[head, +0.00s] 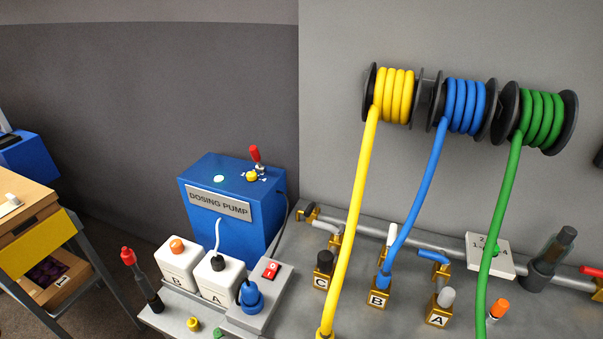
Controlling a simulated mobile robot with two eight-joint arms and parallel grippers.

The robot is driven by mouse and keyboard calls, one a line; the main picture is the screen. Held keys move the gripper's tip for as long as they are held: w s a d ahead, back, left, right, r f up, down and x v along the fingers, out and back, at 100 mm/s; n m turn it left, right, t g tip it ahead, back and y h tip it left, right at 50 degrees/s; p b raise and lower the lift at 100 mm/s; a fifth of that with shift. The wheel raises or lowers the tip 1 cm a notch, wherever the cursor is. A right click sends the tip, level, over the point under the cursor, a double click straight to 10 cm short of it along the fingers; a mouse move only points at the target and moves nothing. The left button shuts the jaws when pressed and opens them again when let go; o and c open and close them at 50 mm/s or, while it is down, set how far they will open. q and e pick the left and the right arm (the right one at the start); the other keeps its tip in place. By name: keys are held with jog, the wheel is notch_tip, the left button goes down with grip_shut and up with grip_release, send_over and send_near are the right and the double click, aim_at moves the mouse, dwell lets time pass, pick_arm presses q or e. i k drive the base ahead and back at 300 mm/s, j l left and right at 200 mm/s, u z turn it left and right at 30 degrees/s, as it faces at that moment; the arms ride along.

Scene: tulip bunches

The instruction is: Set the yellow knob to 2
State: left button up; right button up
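A small yellow knob (252,176) sits on top of the blue dosing pump (232,185), at the foot of a red-tipped lever (256,156). White marks lie around the knob, but they are too small to read, so I cannot tell its setting. A white plate (477,262) with the numbers 1 to 4 stands on the bench at the right. A green hose partly covers it. Neither of my grippers shows in the head view.
White boxes B (176,262) and A (216,277) stand before the pump, with a blue connector (250,297) nearby. Yellow (362,200), blue (420,195) and green (500,200) hoses hang from wall reels. A wooden cart (25,210) stands left.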

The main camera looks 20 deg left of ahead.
aim_at(251, 176)
jog(key=k+j+z, duration=0.1)
jog(key=z, duration=0.25)
jog(key=k+j+z, duration=0.1)
jog(key=z, duration=0.25)
jog(key=k+j+z, duration=0.1)
jog(key=z, duration=0.25)
jog(key=k+j+u, duration=0.1)
jog(key=u, duration=0.35)
jog(key=j+u, duration=0.1)
jog(key=u, duration=0.3)
jog(key=k+j+u, duration=0.1)
jog(key=u, duration=0.35)
